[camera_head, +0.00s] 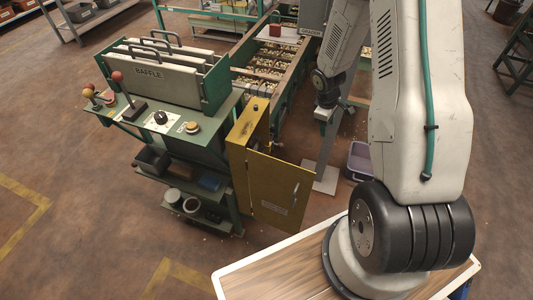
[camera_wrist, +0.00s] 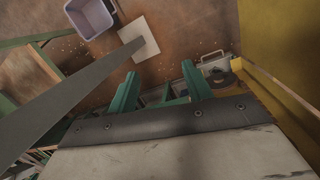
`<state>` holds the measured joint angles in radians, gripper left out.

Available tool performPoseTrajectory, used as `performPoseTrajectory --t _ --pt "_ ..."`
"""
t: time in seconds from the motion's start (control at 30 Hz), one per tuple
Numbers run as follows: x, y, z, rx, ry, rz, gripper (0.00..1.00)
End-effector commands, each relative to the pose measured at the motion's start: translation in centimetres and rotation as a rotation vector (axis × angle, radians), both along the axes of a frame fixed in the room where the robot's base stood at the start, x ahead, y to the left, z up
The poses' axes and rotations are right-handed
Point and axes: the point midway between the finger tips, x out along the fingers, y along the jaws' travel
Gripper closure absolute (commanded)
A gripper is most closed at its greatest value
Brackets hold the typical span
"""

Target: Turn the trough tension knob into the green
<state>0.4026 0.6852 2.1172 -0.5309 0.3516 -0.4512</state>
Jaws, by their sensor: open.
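A black knob on a white dial plate (camera_head: 160,118) sits on top of the green console (camera_head: 222,112). A yellowish round knob (camera_head: 192,127) is to its right. I cannot read which is the trough tension knob, and no green zone is clear. A yellow cabinet (camera_head: 238,152) stands at the console's right end, its door (camera_head: 280,190) swung open. In the wrist view, my gripper (camera_wrist: 162,90) points downward with its two green fingers apart and nothing between them. A dark round part (camera_wrist: 222,80) lies right of the fingers; I cannot tell what it is.
A grey post on a white foot plate (camera_wrist: 139,38) stands near my gripper. A purple bin (camera_wrist: 90,17) is on the floor. A yellow wall (camera_wrist: 280,45) is close on the right in the wrist view. The trough (camera_head: 268,62) runs behind the console.

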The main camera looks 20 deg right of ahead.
Motion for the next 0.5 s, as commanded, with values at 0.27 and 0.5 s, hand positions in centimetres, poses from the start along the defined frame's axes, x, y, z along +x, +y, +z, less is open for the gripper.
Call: performPoseTrajectory --t 0.27,0.5 --pt "3.2 -1.2 -15.5 0.097 -0.174 0.441 0.50" --pt "4.2 2.7 -26.6 0.180 -0.475 0.880 0.50"
